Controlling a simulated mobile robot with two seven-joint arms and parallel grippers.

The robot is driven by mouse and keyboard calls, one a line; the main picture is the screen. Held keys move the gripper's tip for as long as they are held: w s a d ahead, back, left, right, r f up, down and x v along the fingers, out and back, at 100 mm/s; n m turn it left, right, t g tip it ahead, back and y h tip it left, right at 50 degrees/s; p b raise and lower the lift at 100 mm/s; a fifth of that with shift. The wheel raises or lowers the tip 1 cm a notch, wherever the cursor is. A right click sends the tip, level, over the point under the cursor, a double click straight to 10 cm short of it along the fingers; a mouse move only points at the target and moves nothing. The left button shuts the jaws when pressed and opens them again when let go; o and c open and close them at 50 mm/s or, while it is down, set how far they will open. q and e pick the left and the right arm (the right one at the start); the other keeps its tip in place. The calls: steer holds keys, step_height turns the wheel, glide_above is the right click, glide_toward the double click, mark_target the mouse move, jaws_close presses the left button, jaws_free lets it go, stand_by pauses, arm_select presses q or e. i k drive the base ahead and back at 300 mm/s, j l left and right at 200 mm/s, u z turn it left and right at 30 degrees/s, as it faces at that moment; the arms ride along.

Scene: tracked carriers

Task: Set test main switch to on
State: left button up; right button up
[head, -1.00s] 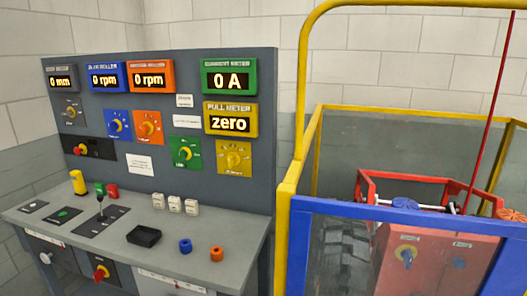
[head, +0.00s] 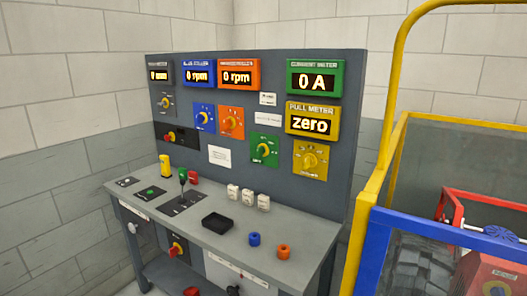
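The test bench (head: 240,215) stands ahead with a grey upright panel (head: 240,130). A red and yellow rotary switch (head: 172,136) sits on a black plate at the panel's lower left. A second red and yellow rotary switch (head: 176,248) is on a dark plate below the bench top, at the front. Their labels are too small to read, so I cannot tell which is the test main switch, nor its position. The displays are lit, with the green current meter (head: 315,79) at 0 A and the yellow pull meter (head: 312,120) at zero. Neither gripper is in view.
A yellow-and-blue framed cage (head: 440,230) with a tyre and red machine stands close on the right.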

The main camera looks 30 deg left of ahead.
mark_target(173, 252)
steer(key=u, duration=1.65)
